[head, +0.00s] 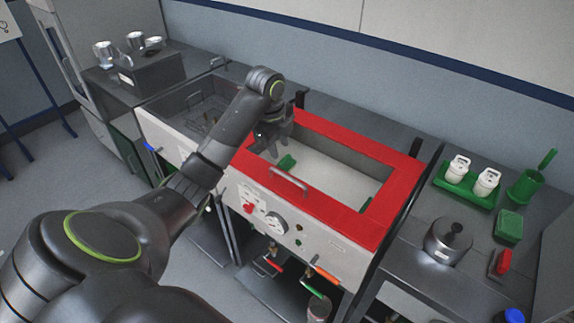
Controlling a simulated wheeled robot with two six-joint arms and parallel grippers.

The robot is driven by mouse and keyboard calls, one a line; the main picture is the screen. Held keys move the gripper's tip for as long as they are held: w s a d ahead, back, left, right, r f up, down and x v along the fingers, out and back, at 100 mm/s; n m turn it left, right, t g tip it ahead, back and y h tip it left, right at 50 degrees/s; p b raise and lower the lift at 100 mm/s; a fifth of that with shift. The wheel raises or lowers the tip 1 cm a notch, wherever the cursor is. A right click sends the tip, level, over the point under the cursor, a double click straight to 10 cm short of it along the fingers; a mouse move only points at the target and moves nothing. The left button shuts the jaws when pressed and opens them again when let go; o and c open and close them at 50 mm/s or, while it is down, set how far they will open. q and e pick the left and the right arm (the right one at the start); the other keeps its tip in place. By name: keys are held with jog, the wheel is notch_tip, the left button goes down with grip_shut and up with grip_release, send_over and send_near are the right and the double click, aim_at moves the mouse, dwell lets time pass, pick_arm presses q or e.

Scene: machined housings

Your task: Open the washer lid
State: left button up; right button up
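The washer (335,258) is a pale cabinet with a gauge and knobs on its front and a broad red frame (400,200) on top. A bar handle (288,181) sits at the frame's front edge. Inside the frame is a pale basin area with a green item in it; I cannot tell whether a clear lid pane covers it. My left gripper (273,145) points down over the left part of the red frame, behind and left of the handle, and appears apart from it. Its fingers are dark and small, so their opening is unclear. My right gripper is out of view.
A grey basin (180,108) adjoins on the left. On the right bench are a green tray (465,190) with two white containers, a green cup (525,186), a dark round metal pot (448,242) and a red item (500,262). Metal parts stand on a block at back left.

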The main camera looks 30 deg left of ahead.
pick_arm(q)
notch_tip(320, 180, up, 2)
jog(key=m+b, duration=0.1)
jog(key=b, duration=0.3)
send_near(288, 177)
jog(key=f, duration=0.3)
jog(key=w+f+p, duration=0.1)
jog(key=f, duration=0.2)
jog(key=shift+w+f, duration=0.1)
jog(key=shift+w, duration=0.1)
jog(key=shift+w+f, duration=0.15)
jog(key=shift+f, duration=0.65)
grip_shut()
